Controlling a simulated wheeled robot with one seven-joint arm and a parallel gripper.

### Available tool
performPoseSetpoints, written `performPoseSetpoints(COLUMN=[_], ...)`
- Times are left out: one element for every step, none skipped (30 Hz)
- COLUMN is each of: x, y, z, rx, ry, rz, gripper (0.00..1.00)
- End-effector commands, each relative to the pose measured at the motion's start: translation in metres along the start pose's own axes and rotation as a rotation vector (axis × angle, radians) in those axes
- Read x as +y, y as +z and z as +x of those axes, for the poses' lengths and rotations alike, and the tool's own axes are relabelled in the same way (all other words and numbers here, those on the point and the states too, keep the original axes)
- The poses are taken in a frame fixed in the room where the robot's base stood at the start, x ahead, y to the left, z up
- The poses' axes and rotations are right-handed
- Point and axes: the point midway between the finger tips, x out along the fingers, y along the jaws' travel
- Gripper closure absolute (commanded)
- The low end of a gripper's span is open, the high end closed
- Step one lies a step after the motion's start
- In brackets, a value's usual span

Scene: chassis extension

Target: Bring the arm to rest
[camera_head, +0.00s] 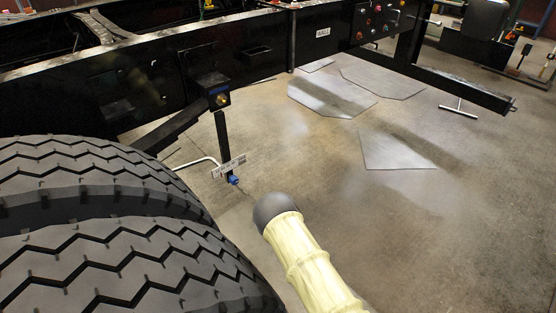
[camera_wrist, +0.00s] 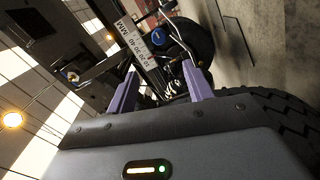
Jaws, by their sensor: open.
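In the wrist view my gripper (camera_wrist: 160,72) shows as two purple fingers standing apart. It is open, and I see nothing clamped between the fingers. Beyond the fingertips are a white plate with scale markings (camera_wrist: 135,42) and a dark part with a blue round face (camera_wrist: 185,34). I cannot tell their distance from the fingers. In the head view my arm, in a cream sleeve with a dark rounded end (camera_head: 276,208), reaches up from the bottom edge, right of the tyres. My gripper's fingers cannot be made out there.
Large black tyres (camera_head: 90,235) fill the lower left. A black chassis rail (camera_head: 130,75) crosses above, with a bracket hanging down that carries a scale plate (camera_head: 229,166) and a blue knob (camera_head: 233,180). Flat grey floor plates (camera_head: 395,150) lie right. The concrete floor at lower right is clear.

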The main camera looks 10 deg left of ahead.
Motion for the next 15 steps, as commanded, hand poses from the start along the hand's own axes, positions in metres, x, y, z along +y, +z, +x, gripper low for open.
performPoseSetpoints(x=[0.000, 0.000, 0.001, 0.002, 0.004, 0.008, 0.012, 0.016, 0.024, 0.030, 0.037, 0.047, 0.055, 0.063, 0.072], y=[0.000, 0.000, 0.000, 0.001, 0.002, 0.005, 0.008, 0.012, 0.018, 0.024, 0.029, 0.037, 0.043, 0.050, 0.058], z=[0.000, 0.000, 0.000, 0.001, 0.001, 0.001, 0.001, 0.001, 0.001, 0.000, -0.001, -0.002, -0.005, -0.007, -0.011], rx=[0.000, 0.000, -0.002, -0.006, -0.012, -0.025, -0.040, -0.057, -0.086, -0.113, -0.142, -0.182, -0.216, -0.249, -0.294], ry=[0.000, 0.000, 0.000, 0.000, -0.001, -0.003, -0.007, -0.010, -0.015, -0.021, -0.027, -0.034, -0.040, -0.046, -0.055], rz=[0.000, 0.000, 0.001, 0.003, 0.006, 0.013, 0.021, 0.031, 0.049, 0.065, 0.084, 0.113, 0.136, 0.160, 0.194], gripper=[0.48, 0.48, 0.48, 0.48, 0.48, 0.48, 0.48, 0.48, 0.48, 0.48, 0.48, 0.48, 0.48, 0.48, 0.48])
